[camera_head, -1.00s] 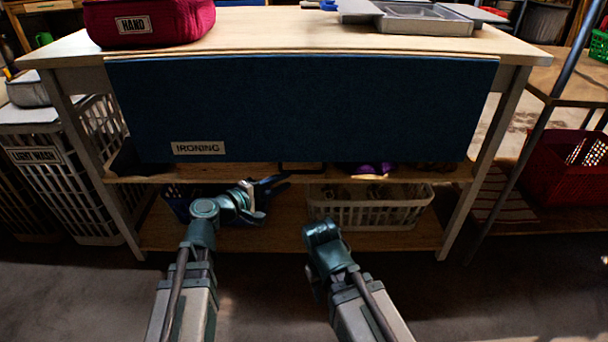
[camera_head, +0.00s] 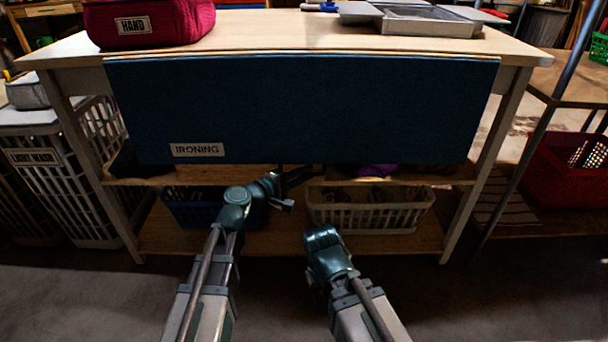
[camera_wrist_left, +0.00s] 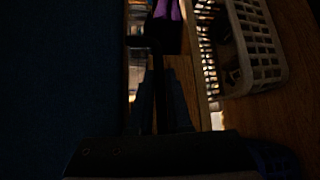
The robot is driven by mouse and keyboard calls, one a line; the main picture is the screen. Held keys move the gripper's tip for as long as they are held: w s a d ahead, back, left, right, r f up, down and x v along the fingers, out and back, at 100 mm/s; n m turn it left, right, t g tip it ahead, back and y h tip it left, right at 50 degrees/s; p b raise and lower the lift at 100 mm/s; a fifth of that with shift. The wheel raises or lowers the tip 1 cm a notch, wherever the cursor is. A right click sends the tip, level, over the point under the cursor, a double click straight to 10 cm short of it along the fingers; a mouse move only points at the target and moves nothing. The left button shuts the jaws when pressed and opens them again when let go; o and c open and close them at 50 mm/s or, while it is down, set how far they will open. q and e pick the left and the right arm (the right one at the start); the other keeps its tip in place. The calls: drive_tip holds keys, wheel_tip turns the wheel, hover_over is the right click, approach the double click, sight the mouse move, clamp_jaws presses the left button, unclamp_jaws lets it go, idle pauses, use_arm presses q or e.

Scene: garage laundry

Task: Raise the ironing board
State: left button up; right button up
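The ironing board (camera_head: 300,110) is a dark blue panel labelled IRONING, hanging down flat along the front of the wooden table. In the left wrist view its dark face (camera_wrist_left: 60,80) fills the left side. A dark handle shows at its bottom edge. My left gripper (camera_head: 303,174) is at this bottom edge, around or just beside the handle. In the left wrist view the two dark fingers (camera_wrist_left: 161,105) look apart, with the dark bar in line with the gap. Contact is too dark to tell. My right arm is bent at lower centre; its gripper is hidden.
The table top (camera_head: 270,30) holds a red HAND bag (camera_head: 150,22) and a grey metal tray (camera_head: 425,22). Below the board, a white basket (camera_head: 370,210) and a blue basket (camera_head: 195,212) stand on the lower shelf. A light wash hamper (camera_head: 60,185) is left, a red basket (camera_head: 570,170) right.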

use_arm(q)
clamp_jaws()
idle(1.1)
